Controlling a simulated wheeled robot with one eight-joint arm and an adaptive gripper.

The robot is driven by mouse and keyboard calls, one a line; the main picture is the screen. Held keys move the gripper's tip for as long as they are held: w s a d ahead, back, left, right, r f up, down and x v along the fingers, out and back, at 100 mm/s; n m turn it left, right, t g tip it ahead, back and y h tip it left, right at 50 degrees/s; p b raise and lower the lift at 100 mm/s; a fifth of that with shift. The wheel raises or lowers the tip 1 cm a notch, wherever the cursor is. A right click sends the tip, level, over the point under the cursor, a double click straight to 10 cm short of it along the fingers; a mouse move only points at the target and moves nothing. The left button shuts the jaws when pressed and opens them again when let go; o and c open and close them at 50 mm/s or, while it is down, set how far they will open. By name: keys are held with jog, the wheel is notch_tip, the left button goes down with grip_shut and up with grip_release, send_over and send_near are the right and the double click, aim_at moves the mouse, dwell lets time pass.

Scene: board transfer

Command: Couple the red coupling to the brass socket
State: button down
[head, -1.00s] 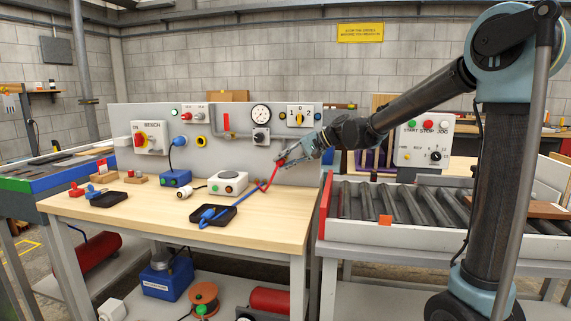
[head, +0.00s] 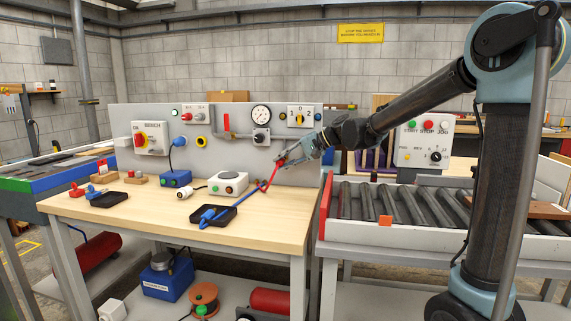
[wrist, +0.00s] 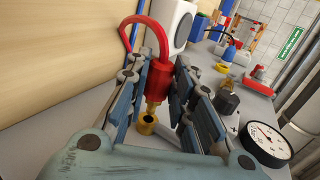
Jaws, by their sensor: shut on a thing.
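The red coupling (wrist: 157,75) is between the fingers of my gripper (wrist: 155,95), which is shut on it. Its brass nose points down in the wrist view, and a red hose loops up from its back end. The brass socket (wrist: 147,124) shows as a ring with a dark hole just below the nose. I cannot tell whether nose and socket touch. In the head view my gripper (head: 285,160) holds the red coupling (head: 280,162) in front of the panel's right part, above the bench; the socket cannot be made out there.
A black tray (head: 230,223) with a blue coupling (head: 208,215) lies at the bench front. A gauge (wrist: 266,145) and a dark knob (wrist: 227,103) stick out of the panel near my gripper. A white box (head: 228,183) stands on the bench. A roller conveyor (head: 390,203) is to the right.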

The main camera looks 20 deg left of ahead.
jog(key=shift+w+a, duration=0.2)
jog(key=shift+w, duration=1.2)
dwell(0.5)
jog(key=c, duration=1.3)
grip_release()
jog(key=shift+d, duration=0.1)
jog(key=v, duration=1.2)
